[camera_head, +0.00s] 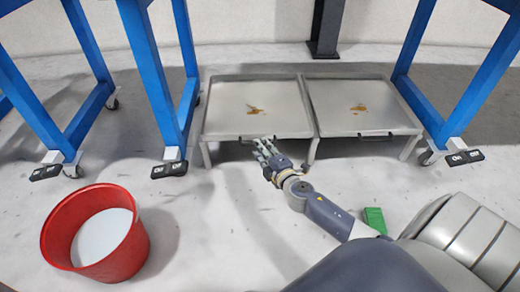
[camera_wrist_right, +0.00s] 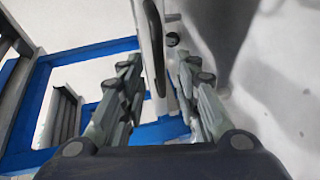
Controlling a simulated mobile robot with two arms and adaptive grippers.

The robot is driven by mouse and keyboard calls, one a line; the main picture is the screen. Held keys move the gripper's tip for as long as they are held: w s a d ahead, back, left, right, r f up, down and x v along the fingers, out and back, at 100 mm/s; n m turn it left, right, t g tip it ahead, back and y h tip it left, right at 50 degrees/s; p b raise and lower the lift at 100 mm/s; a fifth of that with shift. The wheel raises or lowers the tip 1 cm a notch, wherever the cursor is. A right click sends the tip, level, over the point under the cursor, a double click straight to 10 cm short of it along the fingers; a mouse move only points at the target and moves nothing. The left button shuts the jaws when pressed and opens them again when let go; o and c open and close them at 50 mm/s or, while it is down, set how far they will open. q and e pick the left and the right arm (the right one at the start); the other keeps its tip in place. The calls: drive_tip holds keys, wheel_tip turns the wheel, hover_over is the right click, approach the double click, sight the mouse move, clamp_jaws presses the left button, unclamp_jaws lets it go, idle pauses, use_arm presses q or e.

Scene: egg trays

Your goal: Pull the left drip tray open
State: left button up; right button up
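The left drip tray (camera_head: 228,122) is a shallow grey metal tray on legs, with a brown spill (camera_head: 254,110) on its surface. A dark handle (camera_head: 247,141) sits on its front edge, partly hidden by my gripper. My right gripper (camera_head: 262,147) is at that front edge. In the right wrist view, the fingers of my right gripper (camera_wrist_right: 158,60) stand apart on either side of the dark handle (camera_wrist_right: 157,75) and the pale tray front. I see a gap beside the handle, so it does not look clamped. My left gripper is not in view.
The right drip tray (camera_head: 390,118) adjoins on the right, also with a brown spill. Blue wheeled frames (camera_head: 158,80) flank the trays. A red bucket (camera_head: 125,262) with white contents stands front left. A green block (camera_head: 374,219) lies near my right arm. Floor before the trays is mostly clear.

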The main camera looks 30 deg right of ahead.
drive_tip(key=shift+x, duration=1.05)
clamp_jaws()
drive_tip(key=shift+s+a, duration=0.1)
